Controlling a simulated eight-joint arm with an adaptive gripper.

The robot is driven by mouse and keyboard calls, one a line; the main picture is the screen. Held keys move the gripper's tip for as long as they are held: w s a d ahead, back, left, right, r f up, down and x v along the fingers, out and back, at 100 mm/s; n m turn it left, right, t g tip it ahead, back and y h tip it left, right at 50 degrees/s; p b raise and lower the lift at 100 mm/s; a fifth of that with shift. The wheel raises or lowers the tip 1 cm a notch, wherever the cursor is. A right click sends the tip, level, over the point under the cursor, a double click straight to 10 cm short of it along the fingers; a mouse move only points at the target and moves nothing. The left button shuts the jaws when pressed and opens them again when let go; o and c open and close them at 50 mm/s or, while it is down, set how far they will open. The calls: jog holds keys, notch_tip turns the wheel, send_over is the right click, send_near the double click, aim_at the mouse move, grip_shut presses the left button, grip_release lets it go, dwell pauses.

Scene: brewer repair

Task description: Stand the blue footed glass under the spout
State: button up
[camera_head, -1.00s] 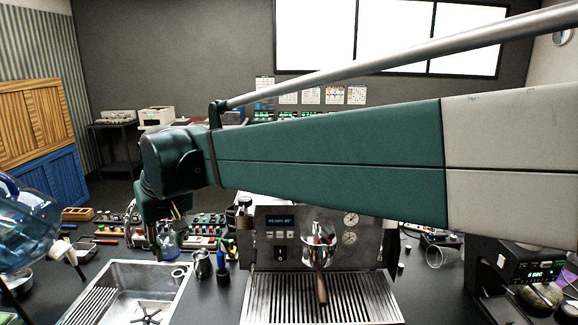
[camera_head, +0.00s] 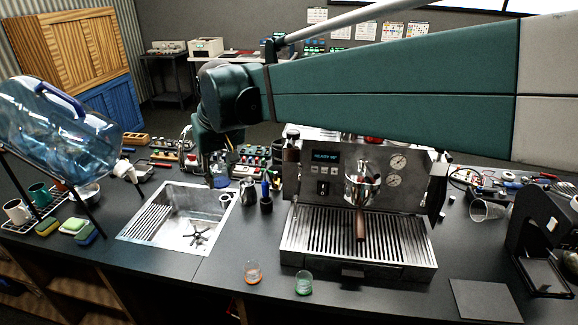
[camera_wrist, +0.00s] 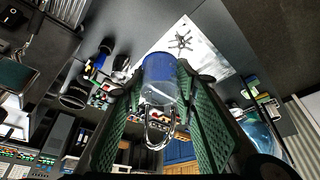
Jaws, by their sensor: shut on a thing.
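My gripper (camera_head: 217,168) is shut on the blue footed glass (camera_wrist: 160,92), a clear tumbler with a blue base. In the wrist view the glass sits between the two green-padded fingers. In the head view the glass (camera_head: 221,181) is small and partly hidden by the fingers, near the back edge of the sink. The espresso machine (camera_head: 330,190) stands to the right, with its portafilter (camera_head: 361,190) over the slatted drip tray (camera_head: 320,240). The tilted water bottle (camera_head: 60,130) at left has a small white tap (camera_head: 127,172). Which of these is the spout I cannot tell.
An orange-based glass (camera_head: 252,272) and a green-based glass (camera_head: 304,283) stand near the counter front. The sink (camera_head: 165,225) lies left of the machine. A metal pitcher (camera_head: 248,190) and a dark cup of tools (camera_head: 266,200) stand between sink and machine. A plastic cup (camera_head: 487,209) lies at right.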

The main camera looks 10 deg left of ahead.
notch_tip(320, 180, down, 21)
jog(key=d+p, duration=0.1)
jog(key=p, duration=0.5)
jog(key=shift+s+d+n+p, duration=0.25)
jog(key=shift+s+n+p, duration=0.05)
jog(key=shift+n+p, duration=0.1)
jog(key=shift+f, duration=2.85)
jog(key=shift+f, duration=2.05)
jog(key=shift+f, duration=0.2)
